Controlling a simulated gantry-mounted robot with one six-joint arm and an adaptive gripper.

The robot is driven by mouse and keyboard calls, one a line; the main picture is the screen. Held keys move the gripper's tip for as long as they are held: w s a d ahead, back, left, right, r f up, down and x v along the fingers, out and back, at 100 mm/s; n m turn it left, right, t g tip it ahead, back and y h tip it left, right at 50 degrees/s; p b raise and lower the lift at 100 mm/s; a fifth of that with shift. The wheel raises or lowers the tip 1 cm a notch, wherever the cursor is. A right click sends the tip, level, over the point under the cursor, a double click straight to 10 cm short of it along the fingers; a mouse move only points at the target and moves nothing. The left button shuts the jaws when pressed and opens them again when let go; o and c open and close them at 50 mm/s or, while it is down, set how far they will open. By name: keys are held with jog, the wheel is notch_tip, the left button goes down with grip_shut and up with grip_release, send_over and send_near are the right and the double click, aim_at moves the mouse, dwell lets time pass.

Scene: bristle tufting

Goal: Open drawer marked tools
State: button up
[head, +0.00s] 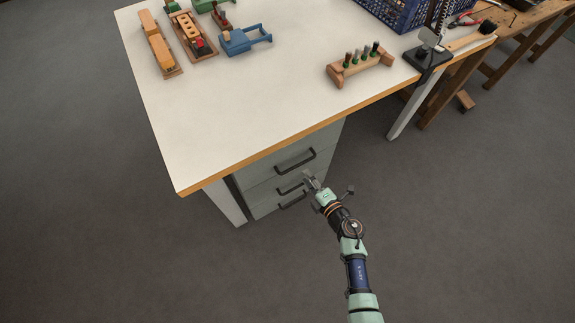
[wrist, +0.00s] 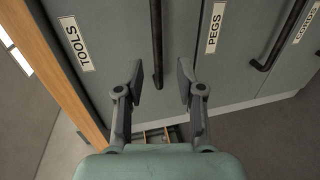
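The drawer marked TOOLS (wrist: 117,28) is the top one in the grey unit under the table. It looks closed, and its front also shows in the head view (head: 268,166). Its dark bar handle (wrist: 157,42) shows in the wrist view and in the head view (head: 295,163). My gripper (wrist: 159,83) is open and empty. In the wrist view the end of the handle appears between its fingertips; I cannot tell how close in depth. In the head view my gripper (head: 309,178) is in front of the drawers, by the right end of the handles.
The PEGS drawer (wrist: 224,62) and the CORDS drawer (wrist: 285,75) lie below, each with a bar handle. The tabletop's wooden edge (head: 262,146) overhangs the drawers. A peg block (head: 358,68) and wooden fixtures (head: 160,52) stand on top. The floor in front is clear.

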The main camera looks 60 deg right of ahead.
aim_at(297, 165)
jog(key=b+x, duration=0.2)
jog(key=x, duration=0.4)
jog(key=shift+w+b, duration=0.25)
jog(key=shift+b, duration=0.05)
jog(key=shift+w+d+r, duration=0.1)
jog(key=shift+w+d, duration=0.05)
jog(key=shift+w, duration=0.2)
grip_shut()
